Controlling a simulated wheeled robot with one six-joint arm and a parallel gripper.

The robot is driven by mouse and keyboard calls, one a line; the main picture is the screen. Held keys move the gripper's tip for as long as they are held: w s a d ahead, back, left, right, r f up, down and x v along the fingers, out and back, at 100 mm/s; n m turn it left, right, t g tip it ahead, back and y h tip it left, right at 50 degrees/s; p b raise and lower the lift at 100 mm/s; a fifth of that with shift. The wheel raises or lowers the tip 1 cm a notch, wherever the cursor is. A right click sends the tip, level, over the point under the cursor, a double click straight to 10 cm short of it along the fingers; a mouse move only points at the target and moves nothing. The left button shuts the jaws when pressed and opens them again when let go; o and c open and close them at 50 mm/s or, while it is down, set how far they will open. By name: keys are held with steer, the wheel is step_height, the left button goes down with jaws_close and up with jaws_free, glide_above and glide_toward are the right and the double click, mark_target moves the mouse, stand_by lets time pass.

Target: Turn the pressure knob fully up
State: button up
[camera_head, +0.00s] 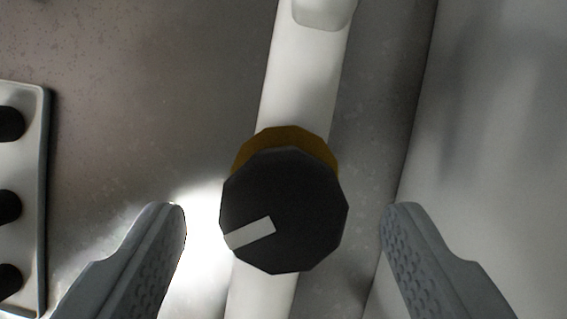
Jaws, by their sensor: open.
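The knob (300,200) is black and many-sided, with a white pointer mark that runs from near its middle to its lower left edge. A brass-coloured collar (285,138) shows behind its top edge. The knob sits on a white pipe (305,95). My gripper (285,222) is open, with one grey finger to the left of the knob and one to the right. There is a clear gap between each finger and the knob, and neither appears to touch it. No label shows on the knob.
A light panel (28,150) with several black round knobs or buttons is at the left edge. A grey speckled wall (150,90) lies behind the pipe. A pale surface (500,120) fills the right side. A white fitting (322,12) is at the top of the pipe.

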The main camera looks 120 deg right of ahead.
steer(key=shift+x, duration=0.9)
steer(key=c, duration=1)
steer(key=shift+r, duration=0.1)
